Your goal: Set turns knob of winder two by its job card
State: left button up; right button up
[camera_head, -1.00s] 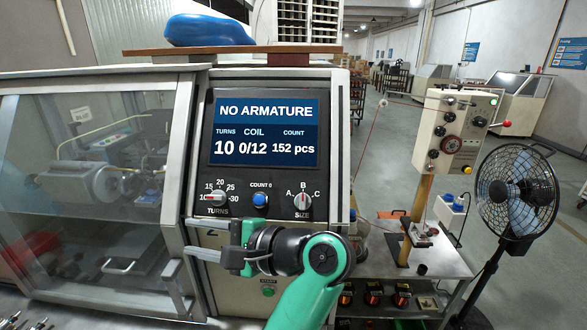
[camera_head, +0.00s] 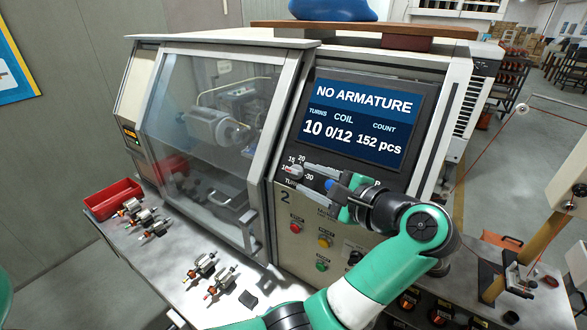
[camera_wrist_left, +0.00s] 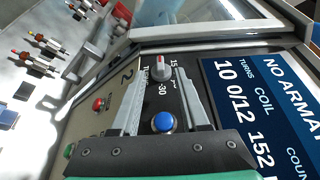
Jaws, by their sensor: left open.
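The turns knob (camera_head: 295,171), grey with a scale around it, sits on the panel of winder two, marked "2" (camera_head: 285,197). My left gripper (camera_head: 301,175) is open, its fingertips close to the knob. In the left wrist view the knob (camera_wrist_left: 161,66) shows between and just beyond the fingertips (camera_wrist_left: 160,85); I cannot tell whether they touch it. The screen (camera_head: 361,119) reads "NO ARMATURE", turns 10, coil 0/12, count 152 pcs. The fingers hide part of the scale in the head view. No job card is readable. My right gripper is not in view.
A blue button (camera_wrist_left: 163,122) lies between the fingers near the palm. The size knob is mostly hidden by my gripper. Red, yellow and green buttons (camera_head: 325,240) sit below. Armatures (camera_head: 200,266) and a red bin (camera_head: 113,198) stand on the bench at left.

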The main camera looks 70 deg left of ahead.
aim_at(296, 173)
pick_arm(q)
jog(key=x, duration=0.6)
jog(key=shift+a+p, duration=0.1)
jog(key=shift+p, duration=0.25)
grip_shut()
